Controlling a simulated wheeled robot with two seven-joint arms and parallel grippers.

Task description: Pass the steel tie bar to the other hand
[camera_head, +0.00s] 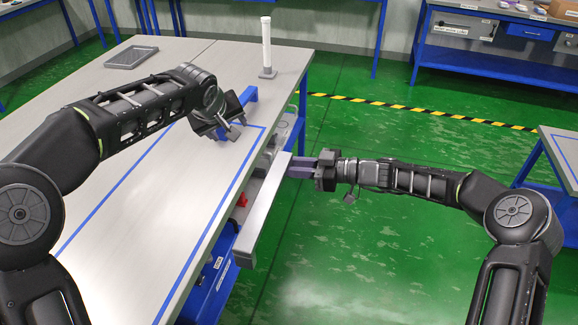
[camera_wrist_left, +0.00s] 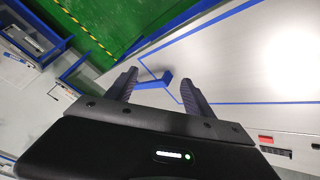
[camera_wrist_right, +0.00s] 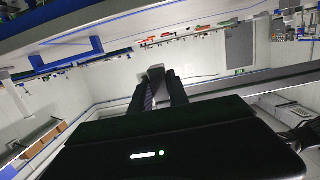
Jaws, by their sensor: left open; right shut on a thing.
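The steel tie bar (camera_head: 264,212) is a long pale grey bar in the head view. It lies lengthwise along the right edge of the table, with one end toward me. My right gripper (camera_head: 296,168) comes in from the right and is shut on the bar near its far end. In the right wrist view the right fingers (camera_wrist_right: 160,78) are close together. My left gripper (camera_head: 230,130) is open and empty over the table, left of the bar's far end and apart from it. In the left wrist view its fingers (camera_wrist_left: 158,90) are spread.
The table (camera_head: 130,250) carries blue tape lines. A white post on a grey base (camera_head: 267,50) and a shallow grey tray (camera_head: 131,57) stand toward its far side. Green floor is open right of the table.

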